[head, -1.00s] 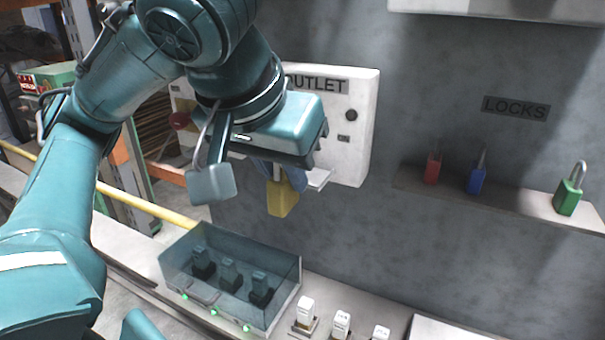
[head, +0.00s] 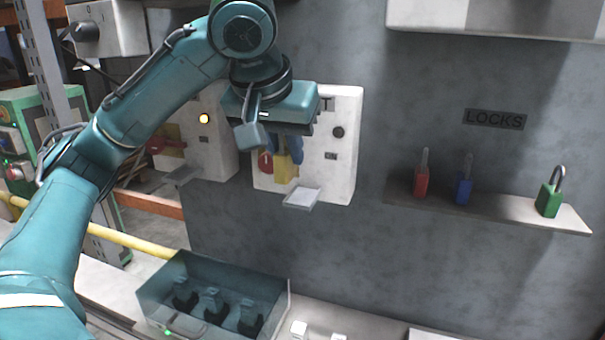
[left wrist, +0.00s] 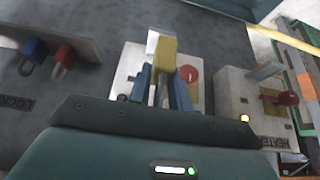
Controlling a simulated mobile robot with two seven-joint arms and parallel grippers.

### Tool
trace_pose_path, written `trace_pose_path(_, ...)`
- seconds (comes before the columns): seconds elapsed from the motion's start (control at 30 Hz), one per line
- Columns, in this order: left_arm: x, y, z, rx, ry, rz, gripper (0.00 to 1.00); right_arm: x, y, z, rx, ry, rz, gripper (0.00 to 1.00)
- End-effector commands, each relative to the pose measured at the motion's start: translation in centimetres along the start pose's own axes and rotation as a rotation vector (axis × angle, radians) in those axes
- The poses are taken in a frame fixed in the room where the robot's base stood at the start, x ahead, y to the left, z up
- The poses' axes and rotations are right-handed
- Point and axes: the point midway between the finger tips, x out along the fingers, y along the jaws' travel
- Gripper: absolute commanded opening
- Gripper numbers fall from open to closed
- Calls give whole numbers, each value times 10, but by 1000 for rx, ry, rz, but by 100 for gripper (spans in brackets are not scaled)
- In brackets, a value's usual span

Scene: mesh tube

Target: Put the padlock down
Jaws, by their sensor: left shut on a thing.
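My left gripper (head: 284,158) is shut on a yellow padlock (head: 287,172), held in front of the white outlet panel (head: 343,165). In the left wrist view the padlock (left wrist: 163,54) sits between the two blue fingers (left wrist: 160,92), its body pointing away from the gripper. A red round part (head: 265,162) on the panel shows just left of the padlock. A small white ledge (head: 303,198) juts from the panel below and to the right of the padlock. Whether the padlock touches the panel cannot be told. My right gripper is out of view.
The locks shelf (head: 515,213) at the right holds a red padlock (head: 421,182), a blue one (head: 464,188) and a green one (head: 547,200). A second panel (head: 212,150) with a lit amber lamp is at left. A clear box (head: 270,300) stands below.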

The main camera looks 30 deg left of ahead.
Motion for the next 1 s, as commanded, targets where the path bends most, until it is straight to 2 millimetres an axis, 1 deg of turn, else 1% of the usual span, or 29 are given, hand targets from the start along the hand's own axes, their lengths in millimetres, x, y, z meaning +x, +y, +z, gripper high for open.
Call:
trace_pose_path(0.03, 8, 1, -11, -3, -6, 3, 0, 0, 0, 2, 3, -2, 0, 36)
trace_pose_path(0.1, 16, 1, -26, -2, -4, 3, 0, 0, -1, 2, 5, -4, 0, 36)
trace_pose_path(0.3, 35, 0, -64, -2, -2, 0, 0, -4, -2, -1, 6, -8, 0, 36)
trace_pose_path(0.4, 50, -1, -54, 3, -1, -2, 0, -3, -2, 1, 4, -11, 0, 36)
trace_pose_path(0.63, 66, 0, -44, 1, 0, -1, 0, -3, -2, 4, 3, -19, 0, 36)
trace_pose_path(0.83, 91, -1, -30, 1, 0, -2, 0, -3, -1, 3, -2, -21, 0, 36)
trace_pose_path(0.87, 92, -1, -31, 1, 0, -2, 0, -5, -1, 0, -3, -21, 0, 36)
trace_pose_path(1.0, 98, 0, -31, 0, 2, 1, 0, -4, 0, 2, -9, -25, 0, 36)
